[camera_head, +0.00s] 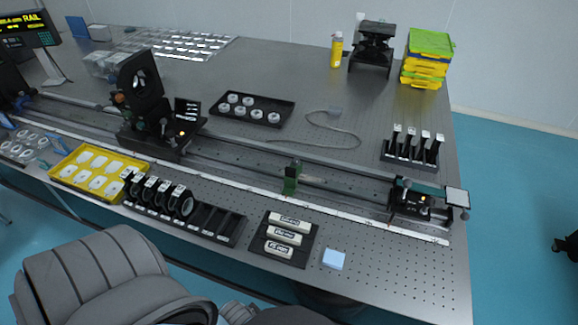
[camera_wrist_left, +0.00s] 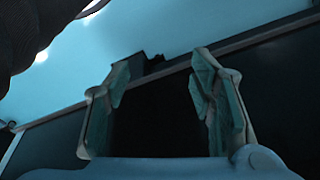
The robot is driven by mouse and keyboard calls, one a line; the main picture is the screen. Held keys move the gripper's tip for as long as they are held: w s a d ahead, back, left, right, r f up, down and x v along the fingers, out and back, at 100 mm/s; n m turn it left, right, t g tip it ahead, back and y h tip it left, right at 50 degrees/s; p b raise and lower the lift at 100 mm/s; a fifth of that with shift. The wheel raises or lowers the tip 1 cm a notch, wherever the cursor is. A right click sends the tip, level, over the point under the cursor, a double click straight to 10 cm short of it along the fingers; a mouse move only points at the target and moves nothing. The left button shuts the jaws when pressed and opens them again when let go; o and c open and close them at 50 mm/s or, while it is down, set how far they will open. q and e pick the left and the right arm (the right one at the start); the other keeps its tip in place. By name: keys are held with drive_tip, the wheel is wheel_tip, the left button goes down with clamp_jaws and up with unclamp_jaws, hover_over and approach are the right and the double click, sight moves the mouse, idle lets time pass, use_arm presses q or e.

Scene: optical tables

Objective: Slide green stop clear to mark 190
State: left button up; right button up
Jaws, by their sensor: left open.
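The green stop (camera_head: 290,178) stands upright on the long dark rail (camera_head: 345,191), right of the middle of the head view. A pale scale strip (camera_head: 330,211) runs along the rail's front side; its numbers are too small to read. My left gripper (camera_wrist_left: 162,68) is open and empty in the left wrist view, with a dark edge and blue floor beyond it. Its fingers do not show in the head view, and it is away from the stop. My right gripper is in neither view.
A carriage with a large dark mount (camera_head: 140,85) sits on the rail at left, another carriage (camera_head: 412,198) at its right end. In front lie a yellow tray (camera_head: 62,172), a black lens rack (camera_head: 217,222), a box tray (camera_head: 268,255) and a blue pad (camera_head: 334,259).

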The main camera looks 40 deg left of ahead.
use_arm(q)
drive_tip(key=w+r+t, duration=0.2)
drive_tip(key=w+r, duration=0.2)
drive_tip(key=r, duration=1)
drive_tip(key=n+t+y, duration=0.4)
drive_tip(key=n+t, duration=0.1)
drive_tip(key=t, duration=0.4)
approach(290, 172)
drive_tip(key=shift+m, duration=0.3)
drive_tip(key=b+x, duration=0.3)
drive_tip(key=x, duration=0.7)
drive_tip(key=shift+w+b, duration=0.35)
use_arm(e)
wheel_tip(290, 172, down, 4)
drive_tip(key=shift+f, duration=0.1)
use_arm(q)
drive_tip(key=shift+g, duration=0.3)
clamp_jaws()
